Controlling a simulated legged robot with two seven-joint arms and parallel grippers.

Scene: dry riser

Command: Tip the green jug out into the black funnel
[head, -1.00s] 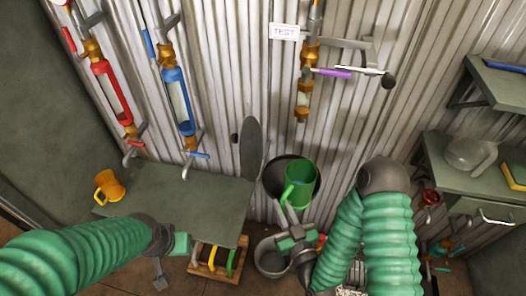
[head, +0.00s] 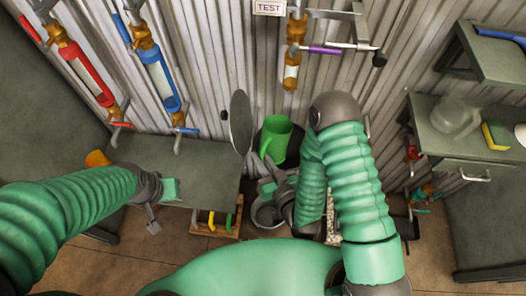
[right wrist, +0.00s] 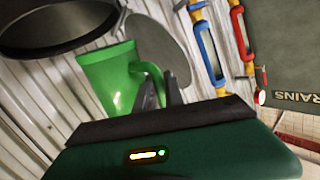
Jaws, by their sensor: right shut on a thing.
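The green jug (head: 276,138) looks upright in the head view, and it also shows in the right wrist view (right wrist: 108,78). My right gripper (head: 267,183) is shut on the jug's handle; its dark fingers (right wrist: 160,92) show at the handle in the wrist view. The black funnel (head: 262,134) is partly hidden behind the jug in the head view. Its dark rim (right wrist: 60,48) shows at upper left of the wrist view, beside the jug. My left gripper (head: 162,205) is over the left bench, away from the jug; its jaw gap is unclear.
A grey oval plate (head: 240,122) stands close left of the jug. A grey bucket (head: 266,214) is below. The left bench (head: 205,165) holds an orange mug (head: 97,158). Pipes with red and blue gauges line the wall. A right bench (head: 440,130) holds a clear jug.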

